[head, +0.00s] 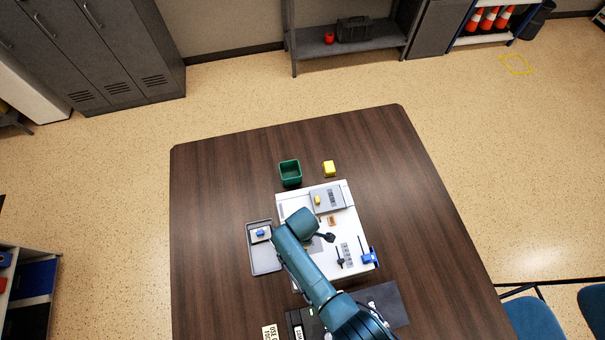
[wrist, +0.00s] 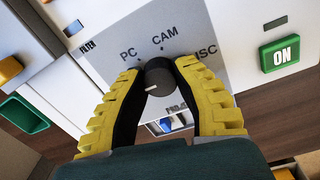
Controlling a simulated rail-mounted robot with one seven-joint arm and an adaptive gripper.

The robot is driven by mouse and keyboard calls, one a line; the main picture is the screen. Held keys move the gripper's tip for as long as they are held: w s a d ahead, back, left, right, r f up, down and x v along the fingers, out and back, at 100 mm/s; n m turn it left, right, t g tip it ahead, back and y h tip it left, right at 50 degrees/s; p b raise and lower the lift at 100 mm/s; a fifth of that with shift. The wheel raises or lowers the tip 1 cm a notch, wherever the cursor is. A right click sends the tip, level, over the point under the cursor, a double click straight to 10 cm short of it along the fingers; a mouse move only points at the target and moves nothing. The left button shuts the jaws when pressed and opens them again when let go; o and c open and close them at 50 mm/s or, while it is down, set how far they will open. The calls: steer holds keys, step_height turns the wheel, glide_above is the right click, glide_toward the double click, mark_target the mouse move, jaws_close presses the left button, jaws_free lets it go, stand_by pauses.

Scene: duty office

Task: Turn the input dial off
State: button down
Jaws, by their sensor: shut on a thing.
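The input dial (wrist: 158,72) is a round black knob on a grey plate (wrist: 205,25) of the white console, in the middle of the wrist view. In the head view my gripper (head: 322,238) is over the white console (head: 287,204), and my arm hides the dial.
A green ON button (wrist: 280,53) is right of the dial. On the table (head: 220,190), a grey tray (head: 266,262) holds a blue item left of the console. A green bin (head: 290,172) and yellow block (head: 329,168) stand behind it. A blue-handled lever (head: 367,258) is at right.

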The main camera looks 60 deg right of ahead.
steer(key=shift+s+f, duration=0.1)
steer(key=shift+s, duration=0.1)
steer(key=c, duration=0.7)
jaws_free()
steer(key=shift+w, duration=0.1)
steer(key=shift+r, duration=0.5)
step_height(320, 180, up, 11)
steer(key=shift+s+a, duration=0.2)
